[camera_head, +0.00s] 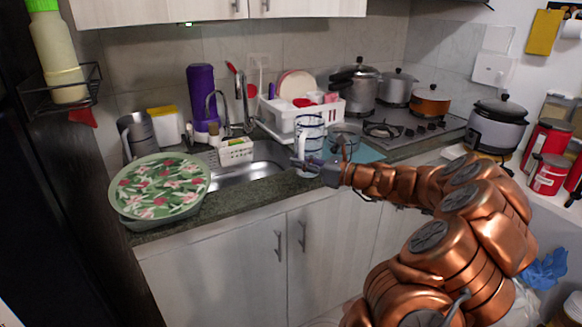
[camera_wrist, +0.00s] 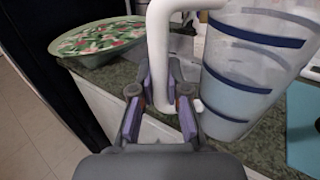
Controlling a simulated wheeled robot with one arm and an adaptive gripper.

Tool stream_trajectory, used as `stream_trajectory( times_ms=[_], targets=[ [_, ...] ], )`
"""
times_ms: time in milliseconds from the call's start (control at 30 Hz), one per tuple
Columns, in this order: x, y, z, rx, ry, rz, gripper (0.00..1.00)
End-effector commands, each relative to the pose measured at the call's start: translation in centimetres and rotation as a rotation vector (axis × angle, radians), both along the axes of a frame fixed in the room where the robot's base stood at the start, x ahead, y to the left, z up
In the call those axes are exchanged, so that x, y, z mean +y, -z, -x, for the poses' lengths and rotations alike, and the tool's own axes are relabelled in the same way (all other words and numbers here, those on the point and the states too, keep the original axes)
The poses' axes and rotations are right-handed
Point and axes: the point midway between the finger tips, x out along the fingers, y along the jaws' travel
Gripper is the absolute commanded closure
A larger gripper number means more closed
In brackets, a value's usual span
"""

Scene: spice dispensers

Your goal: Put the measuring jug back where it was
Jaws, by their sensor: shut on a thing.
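The measuring jug (camera_head: 312,130) is a clear tapered vessel with blue bands and a white handle. In the head view it is upright by the sink's right end, left of the teal mat. It fills the right of the wrist view (camera_wrist: 255,65). My gripper (camera_head: 306,163) is shut on the handle, which passes between its purple-padded fingers in the wrist view (camera_wrist: 160,85). The jug's base is close to the counter; I cannot tell whether it touches.
A teal mat (camera_head: 370,153) with a glass vessel (camera_head: 343,138) lies right of the jug. The sink (camera_head: 262,166) and a floral tray (camera_head: 160,188) are to the left. A dish rack (camera_head: 285,115) stands behind, and a hob (camera_head: 410,134) with pots is at right.

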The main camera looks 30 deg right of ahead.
Motion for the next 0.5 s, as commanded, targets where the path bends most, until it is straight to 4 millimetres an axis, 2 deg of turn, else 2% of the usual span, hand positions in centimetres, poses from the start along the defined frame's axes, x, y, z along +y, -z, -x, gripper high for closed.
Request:
stream_trajectory(
  times_ms=[33, 200, 467, 500],
  targets=[
    [0.2, 0.0, -0.9, 0.000, -0.004, -0.001, 1.00],
    [0.2, 0.3, -3.0, 0.001, -0.001, 0.000, 1.00],
    [0.4, 0.4, -4.7, 0.000, -0.003, 0.001, 1.00],
    [0.2, 1.0, -4.5, 0.001, 0.000, -0.002, 1.00]
  ],
)
